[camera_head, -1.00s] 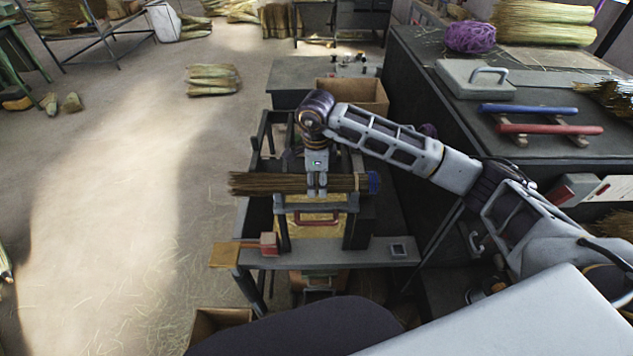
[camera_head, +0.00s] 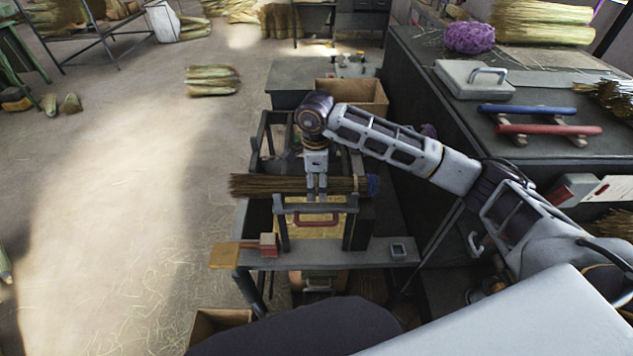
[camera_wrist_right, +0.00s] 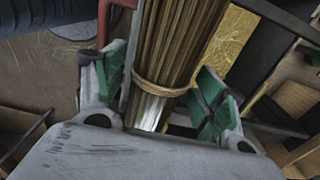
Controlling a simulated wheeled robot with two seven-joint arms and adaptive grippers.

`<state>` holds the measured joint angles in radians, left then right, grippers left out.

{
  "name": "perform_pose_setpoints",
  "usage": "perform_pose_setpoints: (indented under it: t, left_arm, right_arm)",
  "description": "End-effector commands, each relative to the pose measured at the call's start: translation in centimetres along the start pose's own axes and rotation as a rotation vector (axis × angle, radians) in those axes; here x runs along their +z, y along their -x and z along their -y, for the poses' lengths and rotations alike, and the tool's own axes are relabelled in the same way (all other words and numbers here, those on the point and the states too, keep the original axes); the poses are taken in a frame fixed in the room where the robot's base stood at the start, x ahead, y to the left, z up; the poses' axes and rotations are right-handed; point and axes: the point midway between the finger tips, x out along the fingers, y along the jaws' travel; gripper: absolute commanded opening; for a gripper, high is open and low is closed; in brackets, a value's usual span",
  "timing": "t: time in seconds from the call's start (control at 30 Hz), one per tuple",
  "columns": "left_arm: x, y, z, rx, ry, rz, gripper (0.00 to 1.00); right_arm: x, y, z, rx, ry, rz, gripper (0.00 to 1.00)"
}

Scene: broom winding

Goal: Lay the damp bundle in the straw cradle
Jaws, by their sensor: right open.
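The bundle (camera_head: 265,185) is a long sheaf of brown stalks with a blue end on the right. It lies crosswise at the top of a dark frame with two uprights, which looks like the cradle (camera_head: 320,207), with a yellow straw-coloured surface below. My right gripper (camera_head: 317,194) points down over the bundle's middle, its fingers straddling it. In the right wrist view, the bundle (camera_wrist_right: 178,45), tied with a twine band, lies between the open green-padded fingers (camera_wrist_right: 160,100). Contact under the bundle is hidden. My left gripper is out of view.
A grey bench shelf (camera_head: 330,256) with a red block (camera_head: 268,243) stands in front of the frame. A cardboard box (camera_head: 360,93) is behind it. A dark counter (camera_head: 440,85) with blue and red bars is at right. The floor at left is mostly clear.

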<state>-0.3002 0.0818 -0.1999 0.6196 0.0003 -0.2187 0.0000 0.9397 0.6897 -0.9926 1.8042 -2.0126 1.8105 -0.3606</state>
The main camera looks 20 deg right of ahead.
Motion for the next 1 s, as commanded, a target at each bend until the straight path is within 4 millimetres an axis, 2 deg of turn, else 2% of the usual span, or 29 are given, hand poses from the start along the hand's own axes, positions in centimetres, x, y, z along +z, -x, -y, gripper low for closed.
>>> perform_pose_setpoints:
  t: [0.17, 0.33, 0.8, 1.0]
  left_arm:
    - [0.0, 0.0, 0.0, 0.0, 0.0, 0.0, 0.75]
    - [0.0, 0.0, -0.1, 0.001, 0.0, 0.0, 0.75]
    - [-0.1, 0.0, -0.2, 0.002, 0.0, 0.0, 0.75]
    - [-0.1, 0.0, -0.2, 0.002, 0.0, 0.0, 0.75]
  right_arm:
    - [0.0, 0.6, 0.0, -0.001, 0.0, 0.001, 0.71]
    - [0.0, 2.1, 0.1, -0.002, 0.0, 0.001, 0.71]
    - [0.0, 8.8, 0.1, -0.003, 0.0, 0.001, 0.71]
    - [0.0, 11.0, 0.1, -0.002, 0.0, 0.001, 0.71]
